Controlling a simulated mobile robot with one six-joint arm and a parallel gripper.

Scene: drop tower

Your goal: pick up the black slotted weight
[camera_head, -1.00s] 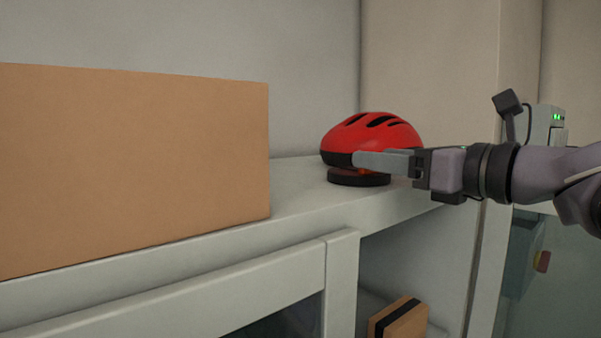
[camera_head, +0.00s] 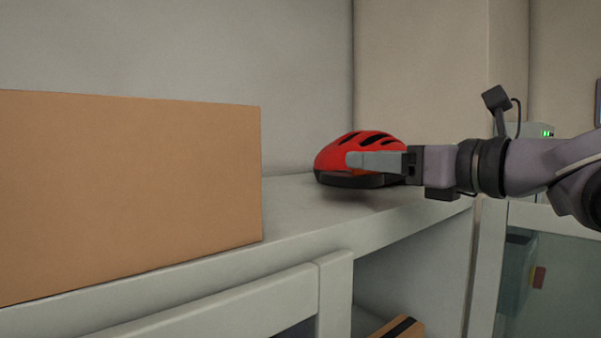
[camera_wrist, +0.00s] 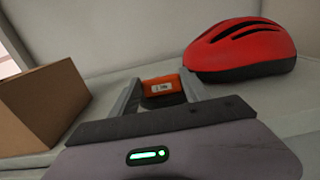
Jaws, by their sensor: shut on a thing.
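The black slotted weight (camera_head: 352,182) is a dark flat disc below my gripper (camera_head: 357,161), in front of the red helmet in the head view. It appears to be off the shelf, with a shadow beneath. An orange block with a white label (camera_wrist: 161,85) shows between my fingers in the wrist view, with the dark disc (camera_wrist: 172,99) just below it. My gripper (camera_wrist: 160,90) is shut on this orange part, which seems to belong to the weight. The fingers and the helmet's dark rim make the disc's outline hard to tell.
A red helmet (camera_head: 368,145) with black vents rests on the pale shelf (camera_head: 300,215), close behind my gripper. A large cardboard box (camera_head: 130,195) stands at the left. A smaller box with a black band (camera_head: 400,328) is in the compartment below. The shelf between box and helmet is clear.

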